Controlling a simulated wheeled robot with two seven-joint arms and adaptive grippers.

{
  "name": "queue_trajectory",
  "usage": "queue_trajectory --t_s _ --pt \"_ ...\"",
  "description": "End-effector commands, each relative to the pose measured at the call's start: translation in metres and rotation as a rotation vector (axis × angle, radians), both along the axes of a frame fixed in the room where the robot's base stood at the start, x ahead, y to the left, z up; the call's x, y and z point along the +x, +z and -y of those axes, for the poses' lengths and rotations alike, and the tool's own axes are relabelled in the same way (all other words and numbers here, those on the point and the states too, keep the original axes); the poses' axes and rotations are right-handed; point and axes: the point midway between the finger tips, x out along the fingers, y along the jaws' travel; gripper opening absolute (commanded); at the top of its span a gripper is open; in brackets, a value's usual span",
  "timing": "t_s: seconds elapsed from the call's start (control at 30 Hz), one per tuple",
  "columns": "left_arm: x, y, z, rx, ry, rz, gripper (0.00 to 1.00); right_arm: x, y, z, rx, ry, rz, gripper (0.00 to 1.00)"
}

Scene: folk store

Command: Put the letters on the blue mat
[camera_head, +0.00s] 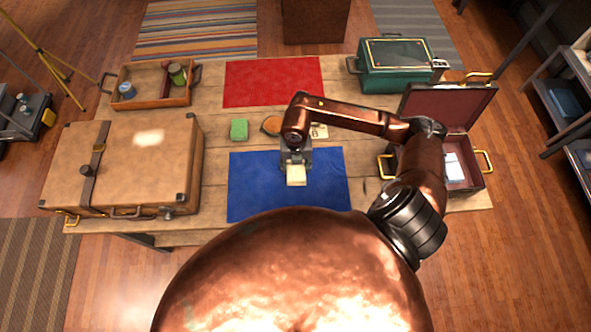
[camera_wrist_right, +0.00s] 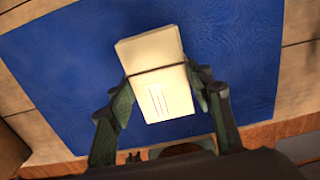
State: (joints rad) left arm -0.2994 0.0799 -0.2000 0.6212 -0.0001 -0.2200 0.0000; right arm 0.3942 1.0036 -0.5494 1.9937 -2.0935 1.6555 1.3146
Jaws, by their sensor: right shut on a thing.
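The blue mat (camera_head: 250,190) lies on the middle of the wooden table, near its front edge. My right gripper (camera_head: 296,172) is above the mat and shut on a cream bundle of letters (camera_head: 296,178). In the right wrist view, the letters (camera_wrist_right: 160,85) have a dark band around them and sit between the two fingers (camera_wrist_right: 165,100), with the blue mat (camera_wrist_right: 70,70) behind them. I cannot tell whether the letters touch the mat. More pale papers (camera_head: 453,167) lie in the open case (camera_head: 465,182) on the right. My left gripper is not in view.
A large tan suitcase (camera_head: 125,165) fills the table's left side. A wooden tray (camera_head: 150,102) with small items, a red mat (camera_head: 272,75) and a green box (camera_head: 395,75) are at the back. A green block (camera_head: 239,129) and a round brown thing (camera_head: 271,125) lie behind the blue mat.

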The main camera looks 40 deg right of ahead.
Motion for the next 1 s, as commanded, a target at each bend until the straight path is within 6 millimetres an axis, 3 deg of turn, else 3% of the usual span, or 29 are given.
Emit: queue_trajectory --t_s 0.33,0.7,0.73,1.0 --pt "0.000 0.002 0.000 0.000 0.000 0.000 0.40 0.005 -0.036 0.002 0.001 -0.001 -0.001 0.22" --pt "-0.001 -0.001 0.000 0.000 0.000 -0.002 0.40 0.005 -0.041 0.002 -0.001 0.000 0.000 0.22" --pt "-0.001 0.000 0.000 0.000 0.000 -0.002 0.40 0.005 -0.040 0.002 -0.001 0.000 0.000 0.49" --pt "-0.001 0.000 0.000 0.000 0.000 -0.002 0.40 0.005 -0.040 0.002 -0.001 0.000 0.000 0.65"
